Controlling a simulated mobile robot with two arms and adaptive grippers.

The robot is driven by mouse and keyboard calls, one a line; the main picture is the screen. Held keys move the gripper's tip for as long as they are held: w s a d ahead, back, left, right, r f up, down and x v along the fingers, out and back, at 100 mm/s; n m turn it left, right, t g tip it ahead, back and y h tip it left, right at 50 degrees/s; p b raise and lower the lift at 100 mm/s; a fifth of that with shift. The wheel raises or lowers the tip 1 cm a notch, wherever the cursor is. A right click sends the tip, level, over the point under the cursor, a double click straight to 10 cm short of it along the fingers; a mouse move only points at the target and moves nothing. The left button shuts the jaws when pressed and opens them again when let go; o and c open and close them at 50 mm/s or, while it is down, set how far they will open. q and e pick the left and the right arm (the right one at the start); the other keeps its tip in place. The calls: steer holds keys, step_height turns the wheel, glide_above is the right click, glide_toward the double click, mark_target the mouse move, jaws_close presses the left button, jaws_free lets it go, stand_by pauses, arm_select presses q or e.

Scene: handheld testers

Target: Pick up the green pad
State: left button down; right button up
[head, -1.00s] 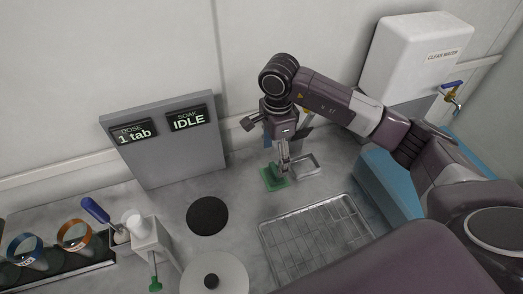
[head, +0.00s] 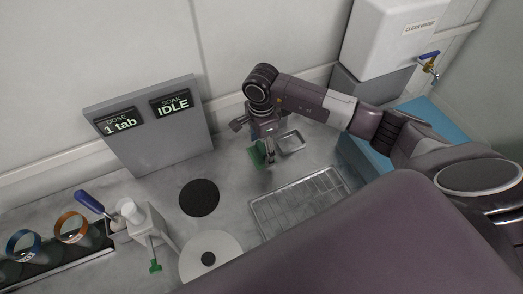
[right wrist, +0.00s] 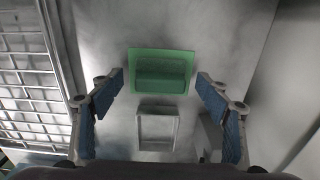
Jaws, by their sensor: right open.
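The green pad (head: 255,156) lies on the grey counter beside a small metal dish. In the right wrist view the green pad (right wrist: 160,62) is a flat green rectangle with a raised darker block on it. My right gripper (head: 267,155) is above the counter at the pad, partly covering it in the head view. In the right wrist view my right gripper (right wrist: 161,79) is open, with its blue-padded fingers apart and nothing between them. The pad shows ahead of the gap between the fingertips. I cannot tell the exact height. My left gripper is not in view.
The small metal dish (head: 291,147) sits right beside the pad. A wire rack tray (head: 298,205) lies in front. A black disc (head: 199,197) and a white disc (head: 225,253) lie to the left. A grey display box (head: 150,140) stands behind, and a white water tank (head: 390,38) back right.

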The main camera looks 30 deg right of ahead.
steer(key=c, duration=1.2)
steer(key=shift+o, duration=0.2)
